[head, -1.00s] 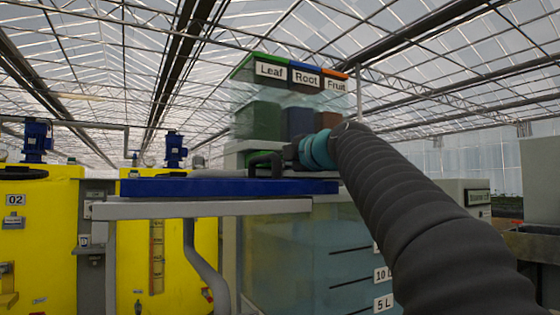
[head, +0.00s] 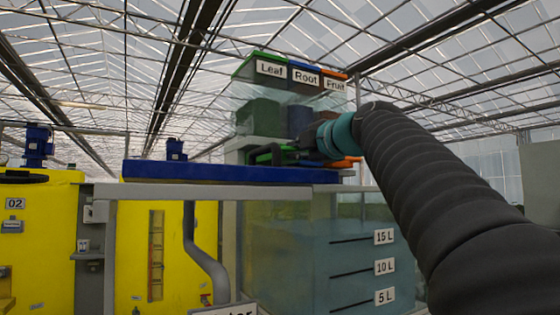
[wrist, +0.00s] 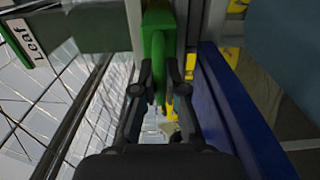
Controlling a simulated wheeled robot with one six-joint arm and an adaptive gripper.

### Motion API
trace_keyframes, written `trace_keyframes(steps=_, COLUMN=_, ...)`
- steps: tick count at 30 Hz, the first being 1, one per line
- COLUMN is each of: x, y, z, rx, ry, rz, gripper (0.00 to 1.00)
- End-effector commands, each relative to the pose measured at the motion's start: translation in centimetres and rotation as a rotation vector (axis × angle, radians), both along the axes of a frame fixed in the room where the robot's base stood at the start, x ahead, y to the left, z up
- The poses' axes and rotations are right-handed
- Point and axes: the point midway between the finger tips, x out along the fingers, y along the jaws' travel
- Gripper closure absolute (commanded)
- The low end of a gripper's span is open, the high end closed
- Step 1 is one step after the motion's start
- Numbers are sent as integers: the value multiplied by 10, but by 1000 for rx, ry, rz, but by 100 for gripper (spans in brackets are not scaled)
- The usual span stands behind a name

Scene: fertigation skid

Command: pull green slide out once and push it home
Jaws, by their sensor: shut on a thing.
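The green slide (head: 268,153) is under the hopper marked Leaf, at the level of the blue tray. In the wrist view its green handle (wrist: 157,50) stands between the two dark fingers. My gripper (wrist: 161,85) is shut on this handle. In the head view my gripper (head: 278,154) reaches in from the right, and its fingers partly hide the slide. How far the slide is out I cannot tell.
The Leaf (head: 257,97), Root (head: 301,100) and Fruit (head: 333,100) hoppers stand side by side above. An orange part (head: 346,163) shows behind my wrist. The blue tray (head: 225,173) lies close below my gripper. A marked tank (head: 320,255) is underneath.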

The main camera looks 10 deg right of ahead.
Motion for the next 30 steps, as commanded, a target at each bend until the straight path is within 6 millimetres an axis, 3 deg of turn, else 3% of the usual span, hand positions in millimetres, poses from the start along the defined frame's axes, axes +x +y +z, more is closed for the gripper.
trace_keyframes(steps=5, x=-10, y=-4, z=-2, rx=-1, ry=0, rz=-1, gripper=100)
trace_keyframes(steps=14, x=-9, y=-3, z=0, rx=0, ry=1, rz=0, gripper=100)
trace_keyframes(steps=30, x=20, y=7, z=1, rx=0, ry=1, rz=0, gripper=100)
